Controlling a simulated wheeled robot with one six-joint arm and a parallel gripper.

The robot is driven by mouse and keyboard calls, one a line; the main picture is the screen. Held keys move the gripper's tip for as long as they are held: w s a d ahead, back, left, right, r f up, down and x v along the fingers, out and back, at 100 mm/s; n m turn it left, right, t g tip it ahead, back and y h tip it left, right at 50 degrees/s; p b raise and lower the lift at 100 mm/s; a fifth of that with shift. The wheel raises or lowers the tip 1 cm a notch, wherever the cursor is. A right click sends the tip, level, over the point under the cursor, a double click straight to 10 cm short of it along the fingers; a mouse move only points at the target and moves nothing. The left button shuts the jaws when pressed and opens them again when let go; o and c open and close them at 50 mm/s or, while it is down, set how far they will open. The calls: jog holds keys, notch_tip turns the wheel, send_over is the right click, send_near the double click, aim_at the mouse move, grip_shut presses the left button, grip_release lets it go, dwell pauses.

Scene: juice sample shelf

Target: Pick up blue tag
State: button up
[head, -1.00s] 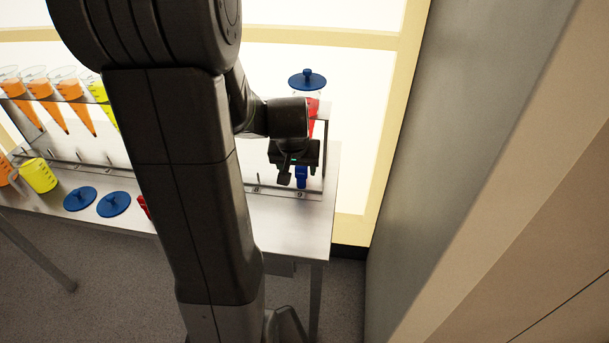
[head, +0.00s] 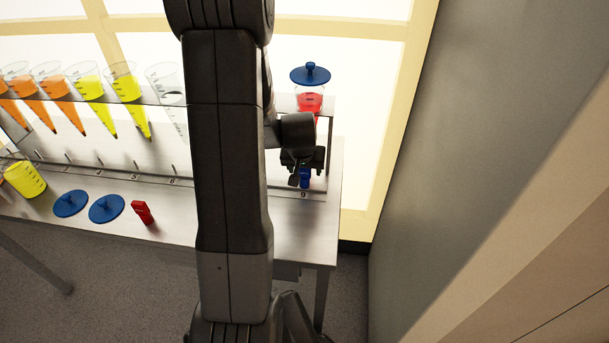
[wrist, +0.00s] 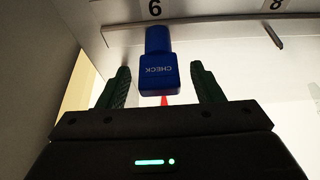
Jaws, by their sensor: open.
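The blue tag (wrist: 158,75), marked CHECK, hangs at the shelf's front rail in the wrist view. It also shows in the head view (head: 305,177) at the right end of the shelf, near the number 9. My gripper (wrist: 158,80) is open, with one green-padded finger on each side of the tag's lower end. The jaws have not closed on it. In the head view my gripper (head: 299,176) is at the tag, and my arm hides the middle of the shelf.
A lidded cone of red juice (head: 310,100) stands above the tag. A red tag (head: 142,212), two blue lids (head: 106,208) and a yellow beaker (head: 25,179) rest on the table (head: 300,230). Cones of orange and yellow juice hang at left. A grey wall (head: 450,130) stands close at right.

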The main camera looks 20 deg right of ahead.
jog(key=shift+w+d+f, duration=0.1)
jog(key=shift+w+f, duration=0.05)
jog(key=shift+f, duration=0.35)
jog(key=c, duration=1.1)
jog(key=shift+o, duration=0.2)
jog(key=shift+r, duration=0.15)
